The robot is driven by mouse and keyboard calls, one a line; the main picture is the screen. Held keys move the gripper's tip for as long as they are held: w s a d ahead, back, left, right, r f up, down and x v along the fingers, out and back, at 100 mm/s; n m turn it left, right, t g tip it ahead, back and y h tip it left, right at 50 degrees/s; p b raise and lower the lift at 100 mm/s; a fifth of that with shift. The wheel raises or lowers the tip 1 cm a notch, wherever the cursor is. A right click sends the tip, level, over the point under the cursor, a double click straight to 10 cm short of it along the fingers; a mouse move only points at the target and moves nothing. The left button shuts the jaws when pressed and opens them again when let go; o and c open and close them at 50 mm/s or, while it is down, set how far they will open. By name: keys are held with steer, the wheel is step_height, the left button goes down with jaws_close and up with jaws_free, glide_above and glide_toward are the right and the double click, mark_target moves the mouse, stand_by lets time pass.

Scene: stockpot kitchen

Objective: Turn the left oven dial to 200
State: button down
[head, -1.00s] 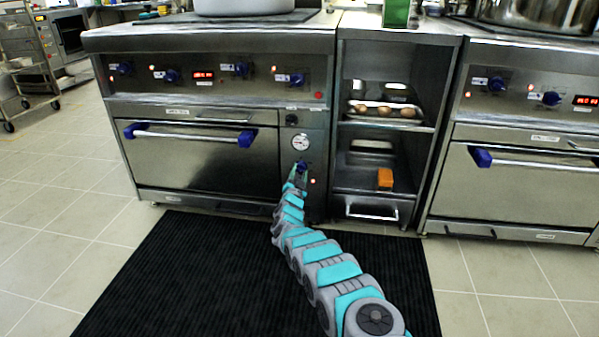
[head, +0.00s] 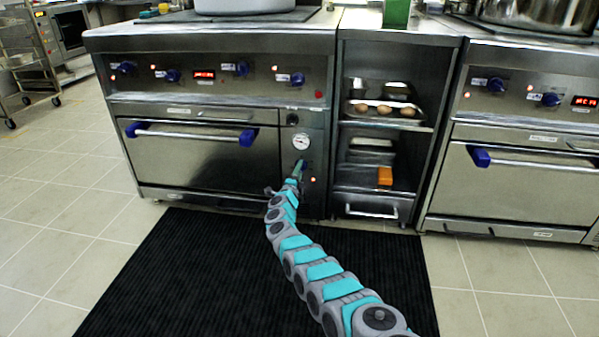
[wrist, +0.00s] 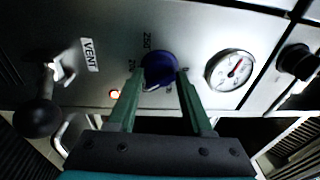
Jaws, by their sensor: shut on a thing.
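The left oven's blue dial (wrist: 160,67) sits on the steel panel right of the oven door. Green fingers of my gripper (wrist: 162,75) are shut on the dial, one on each side. In the head view my gripper (head: 298,170) reaches the panel below the round gauge and mostly covers the dial. Printed numbers around the dial show in the wrist view; 250 is legible, and another beside it is partly cut by a finger. I cannot read which number the dial points at.
A white gauge (wrist: 231,70) with a red needle is right of the dial in the wrist view. The oven door handle (head: 190,136) is left of my gripper.

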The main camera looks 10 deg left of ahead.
steer(key=shift+m+g+b, duration=0.4)
steer(key=shift+m+b, duration=0.8)
steer(key=shift+m, duration=2.2)
steer(key=shift+c, duration=1.6)
jaws_free()
steer(key=shift+s, duration=0.1)
